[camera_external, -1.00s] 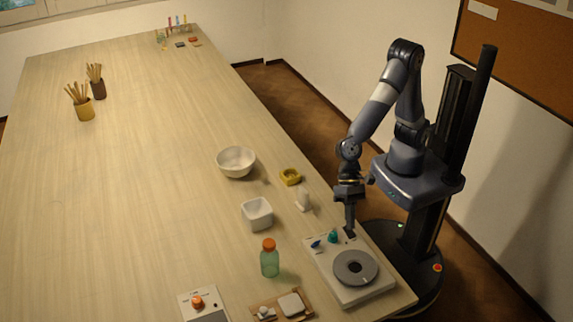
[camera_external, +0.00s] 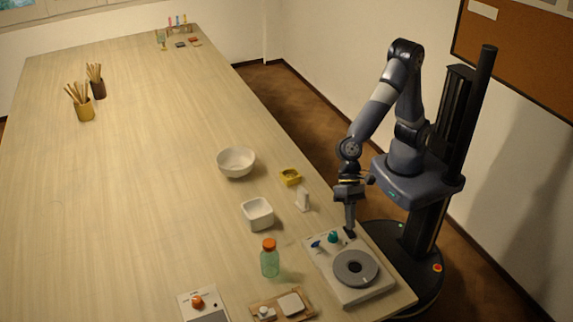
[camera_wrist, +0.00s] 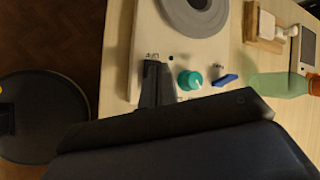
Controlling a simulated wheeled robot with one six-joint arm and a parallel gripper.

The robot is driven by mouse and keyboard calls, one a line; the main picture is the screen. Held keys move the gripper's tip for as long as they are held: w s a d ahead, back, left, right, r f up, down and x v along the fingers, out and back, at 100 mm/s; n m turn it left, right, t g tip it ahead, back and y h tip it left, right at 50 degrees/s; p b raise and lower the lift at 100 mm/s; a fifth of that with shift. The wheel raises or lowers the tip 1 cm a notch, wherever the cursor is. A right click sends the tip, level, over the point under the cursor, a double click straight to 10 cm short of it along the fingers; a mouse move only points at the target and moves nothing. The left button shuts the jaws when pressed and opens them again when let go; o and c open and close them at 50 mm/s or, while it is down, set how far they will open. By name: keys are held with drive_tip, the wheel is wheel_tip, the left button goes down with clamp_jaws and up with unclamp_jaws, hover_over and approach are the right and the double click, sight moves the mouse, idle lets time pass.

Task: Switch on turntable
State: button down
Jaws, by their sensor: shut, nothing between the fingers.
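The turntable (camera_external: 323,263) is a pale box with a grey round disc (camera_external: 355,268) on top, at the table's near right corner. The disc also shows in the wrist view (camera_wrist: 197,12). Along one edge of the box are a teal knob (camera_wrist: 190,79), a blue lever (camera_wrist: 226,80), a small dark dot (camera_wrist: 171,58) and a printed label (camera_wrist: 152,55). My gripper (camera_external: 349,231) is shut and empty, pointing down at the box's back corner, beside the teal knob. In the wrist view its fingertips (camera_wrist: 154,66) cover the spot by the label. I cannot tell whether they touch it.
A green bottle with an orange cap (camera_external: 270,260), a tray with white pieces (camera_external: 262,301) and a box with an orange knob (camera_external: 211,314) stand left of the turntable. White bowls (camera_external: 237,163) and a yellow item (camera_external: 290,177) lie farther back.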

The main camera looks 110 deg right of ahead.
idle(0.8)
drive_tip(key=shift+f+b, duration=0.4)
